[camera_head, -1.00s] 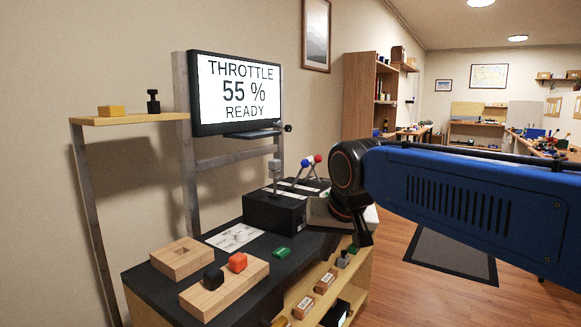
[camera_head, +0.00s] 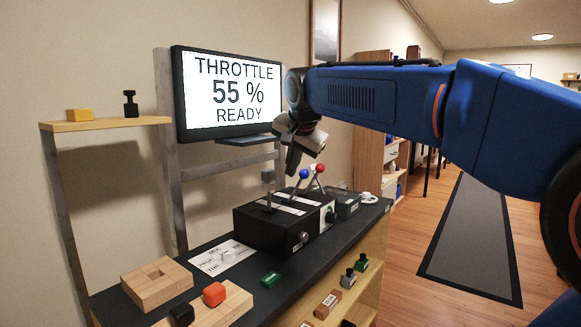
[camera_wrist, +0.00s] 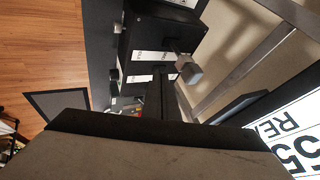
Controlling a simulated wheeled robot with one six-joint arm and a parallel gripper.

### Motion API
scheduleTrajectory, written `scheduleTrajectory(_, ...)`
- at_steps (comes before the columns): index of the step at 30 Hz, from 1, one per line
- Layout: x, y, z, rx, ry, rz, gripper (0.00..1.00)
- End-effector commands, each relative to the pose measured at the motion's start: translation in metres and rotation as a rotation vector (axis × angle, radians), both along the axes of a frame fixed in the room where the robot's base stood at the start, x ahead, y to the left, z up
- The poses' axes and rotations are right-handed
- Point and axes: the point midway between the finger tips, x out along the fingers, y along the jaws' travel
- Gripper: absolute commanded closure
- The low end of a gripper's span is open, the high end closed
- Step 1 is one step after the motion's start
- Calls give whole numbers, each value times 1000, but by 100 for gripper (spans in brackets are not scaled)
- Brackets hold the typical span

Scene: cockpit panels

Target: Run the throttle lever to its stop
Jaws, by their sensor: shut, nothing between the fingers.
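A black console box (camera_head: 262,231) on the desk carries several levers. The lever with a grey block knob (camera_head: 268,176) stands at its left, roughly upright; this knob also shows in the wrist view (camera_wrist: 189,73). Beside it are a lever with a blue ball (camera_head: 304,174) and one with a red ball (camera_head: 320,168). I cannot read which is marked throttle. The screen (camera_head: 229,92) reads THROTTLE 55 % READY. My gripper (camera_head: 291,168) is shut and empty, pointing down above the console, right of the grey knob and apart from it. Its dark fingers show in the wrist view (camera_wrist: 160,92).
Wooden blocks (camera_head: 157,284) with red and black pieces lie at the desk's front left. A printed sheet (camera_head: 223,258) and a green piece (camera_head: 270,278) lie near the console. A shelf (camera_head: 105,124) stands left of the screen.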

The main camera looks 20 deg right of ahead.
Motion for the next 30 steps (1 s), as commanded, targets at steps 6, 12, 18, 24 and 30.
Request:
scheduleTrajectory(6,23,-1,-32,0,3,1,100)
scheduleTrajectory(12,44,-2,-60,-1,4,0,100)
scheduleTrajectory(18,66,14,-60,-2,1,2,100)
scheduleTrajectory(24,75,21,-59,-2,0,2,100)
scheduleTrajectory(30,76,22,-59,-1,0,2,100)
